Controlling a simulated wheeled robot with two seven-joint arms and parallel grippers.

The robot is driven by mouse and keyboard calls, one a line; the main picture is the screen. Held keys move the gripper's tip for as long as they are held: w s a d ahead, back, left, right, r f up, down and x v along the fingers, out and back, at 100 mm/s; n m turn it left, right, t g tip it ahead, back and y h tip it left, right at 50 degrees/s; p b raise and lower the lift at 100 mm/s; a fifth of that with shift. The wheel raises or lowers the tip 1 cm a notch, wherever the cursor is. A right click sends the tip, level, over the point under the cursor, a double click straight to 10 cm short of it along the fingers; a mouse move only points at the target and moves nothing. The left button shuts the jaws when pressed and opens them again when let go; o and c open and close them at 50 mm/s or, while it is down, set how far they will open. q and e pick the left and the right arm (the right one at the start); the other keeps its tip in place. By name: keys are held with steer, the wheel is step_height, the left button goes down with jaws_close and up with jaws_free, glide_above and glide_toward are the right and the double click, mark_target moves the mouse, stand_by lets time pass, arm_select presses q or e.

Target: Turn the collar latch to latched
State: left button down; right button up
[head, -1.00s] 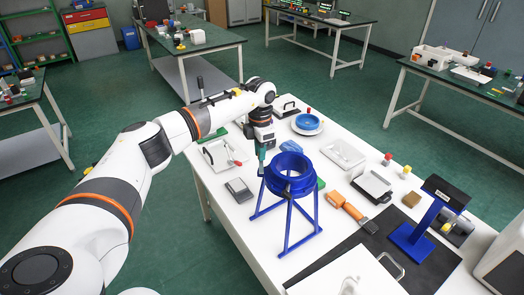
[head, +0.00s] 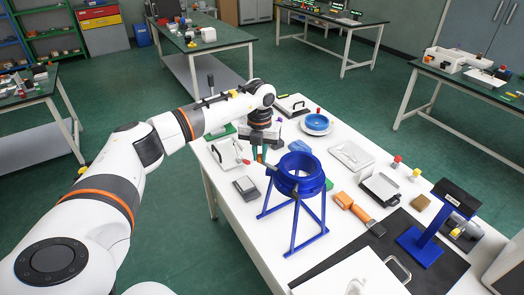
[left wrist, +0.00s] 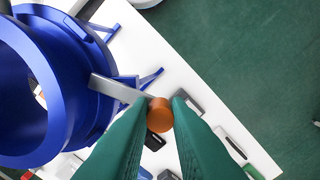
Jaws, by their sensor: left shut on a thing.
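The blue ring-shaped collar (head: 298,184) stands on blue legs on the white table. It fills the left of the left wrist view (left wrist: 62,125). A flat grey lever (left wrist: 118,90) sticks out from its side and ends in an orange-brown round knob (left wrist: 160,116). My left gripper (head: 260,157) points down beside the collar, on its left in the head view. Its green fingers (left wrist: 166,100) are shut on the knob, one on each side. In the head view the knob is too small or hidden to make out. My right gripper is not in view.
A grey box (head: 246,188) lies left of the collar's legs. An orange-handled tool (head: 354,212) lies to the right. A blue sign stand (head: 425,240) stands on the dark mat. A blue bowl (head: 316,122) sits at the back. The floor left of the table is free.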

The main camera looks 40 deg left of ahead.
arm_select(q)
steer(key=shift+s+d+n, duration=0.1)
steer(key=shift+s+n, duration=0.25)
steer(key=shift+n, duration=0.8)
steer(key=shift+s+d+n, duration=0.1)
steer(key=shift+s+n, duration=0.2)
steer(key=shift+n, duration=0.85)
steer(key=c, duration=1.3)
jaws_free()
steer(key=shift+s, duration=0.1)
steer(key=shift+c, duration=0.2)
steer(key=shift+r, duration=0.1)
step_height(320, 180, up, 12)
steer(key=b, duration=0.3)
steer(key=shift+b, duration=0.35)
